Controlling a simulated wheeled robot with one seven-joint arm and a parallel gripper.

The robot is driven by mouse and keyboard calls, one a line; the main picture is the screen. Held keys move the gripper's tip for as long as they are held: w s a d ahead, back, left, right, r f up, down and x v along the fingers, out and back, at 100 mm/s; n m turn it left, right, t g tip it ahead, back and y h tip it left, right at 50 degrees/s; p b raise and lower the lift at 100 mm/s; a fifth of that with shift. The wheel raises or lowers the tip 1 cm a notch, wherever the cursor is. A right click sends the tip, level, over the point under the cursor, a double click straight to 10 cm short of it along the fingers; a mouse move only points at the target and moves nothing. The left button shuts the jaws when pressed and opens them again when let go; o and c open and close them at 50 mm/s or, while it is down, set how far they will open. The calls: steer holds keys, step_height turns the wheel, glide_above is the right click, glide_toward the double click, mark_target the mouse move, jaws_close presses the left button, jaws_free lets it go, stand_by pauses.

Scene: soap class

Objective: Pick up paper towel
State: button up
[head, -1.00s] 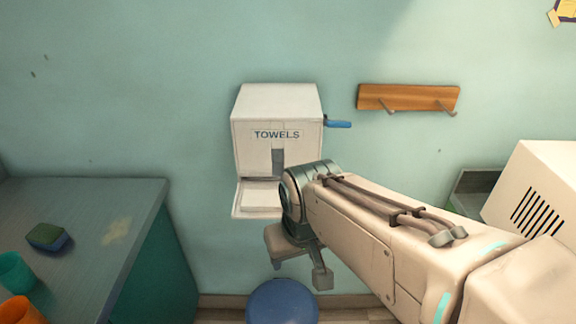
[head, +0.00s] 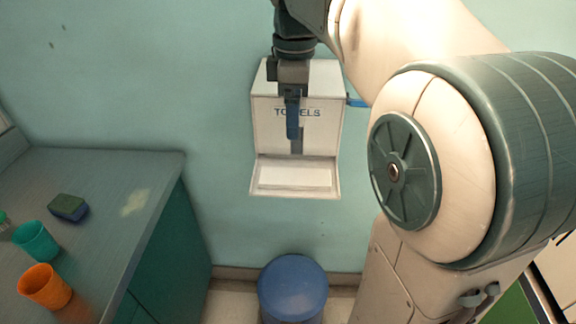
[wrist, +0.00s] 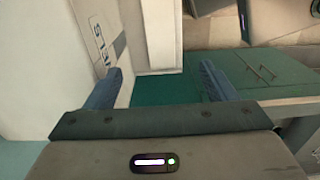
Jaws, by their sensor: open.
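The white towel dispenser (head: 262,125) hangs on the wall, with a grey slot in its front and an open tray below. A flat white slab, which looks like the paper towel (head: 295,178), lies in the tray. My gripper (head: 293,136) points down in front of the dispenser, above the tray, and partly hides the lettering and slot. In the wrist view my gripper (wrist: 161,72) is open and empty, its blue fingers wide apart. The lettered dispenser front (wrist: 100,28) lies at the left finger there. I cannot clearly make out the paper towel in that view.
A blue handle (head: 357,102) sticks out from the dispenser's right side. A blue round bin (head: 293,289) stands on the floor below. The counter (head: 100,190) at left holds a sponge (head: 68,207), a teal cup (head: 36,241) and an orange cup (head: 45,287).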

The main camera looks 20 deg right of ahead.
mark_target(293, 176)
step_height(293, 176, down, 15)
steer(key=shift+r+b, duration=0.1)
steer(key=shift+b, duration=0.2)
stand_by(0.3)
steer(key=c, duration=1.1)
